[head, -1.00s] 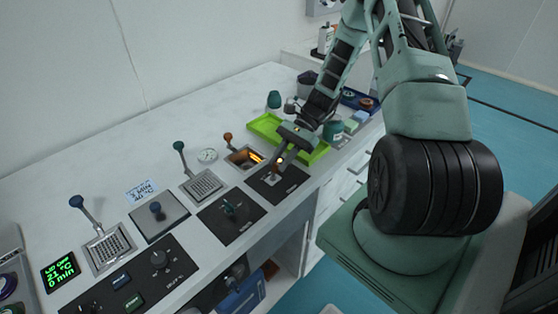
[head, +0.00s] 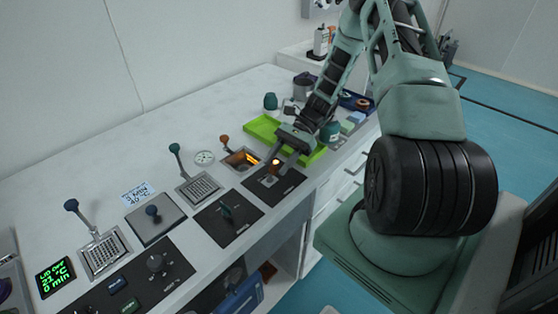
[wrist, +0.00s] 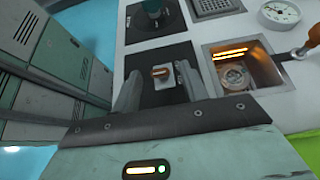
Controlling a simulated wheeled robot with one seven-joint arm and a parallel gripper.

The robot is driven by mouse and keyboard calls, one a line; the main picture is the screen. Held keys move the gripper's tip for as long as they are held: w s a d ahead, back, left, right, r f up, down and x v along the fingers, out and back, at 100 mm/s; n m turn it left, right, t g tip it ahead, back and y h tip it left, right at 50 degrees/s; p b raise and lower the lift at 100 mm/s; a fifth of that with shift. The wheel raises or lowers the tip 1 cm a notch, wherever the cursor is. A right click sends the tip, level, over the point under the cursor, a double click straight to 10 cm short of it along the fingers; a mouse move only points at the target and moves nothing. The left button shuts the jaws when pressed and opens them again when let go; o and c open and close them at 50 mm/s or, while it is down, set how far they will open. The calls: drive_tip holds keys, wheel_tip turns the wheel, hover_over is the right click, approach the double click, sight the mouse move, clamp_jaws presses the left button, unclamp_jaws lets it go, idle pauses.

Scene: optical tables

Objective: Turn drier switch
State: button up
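The drier switch appears to be the small orange-topped switch (head: 270,178) on a black panel beside the drier, a heated opening (head: 240,158) with an orange glow. My gripper (head: 283,162) is low over this panel. In the wrist view, the switch (wrist: 161,74) has an orange bar on a pale grey block. It sits between the two grey fingers of my gripper (wrist: 158,84). The fingers are apart, with small gaps visible on both sides of the switch, so I see no grip on it. The drier opening (wrist: 236,72) lies to its right.
A second black panel with a teal knob (head: 226,211) lies to the left. An orange-handled lever (head: 225,140) and a green tray (head: 262,128) are close behind. A teal-handled lever (head: 175,149) stands farther left. The rear bench surface is mostly clear.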

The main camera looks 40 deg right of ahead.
drive_tip(key=shift+d, duration=0.1)
drive_tip(key=b+v, duration=0.3)
drive_tip(key=v, duration=1.4)
drive_tip(key=shift+b, duration=0.3)
drive_tip(key=shift+r, duration=0.15)
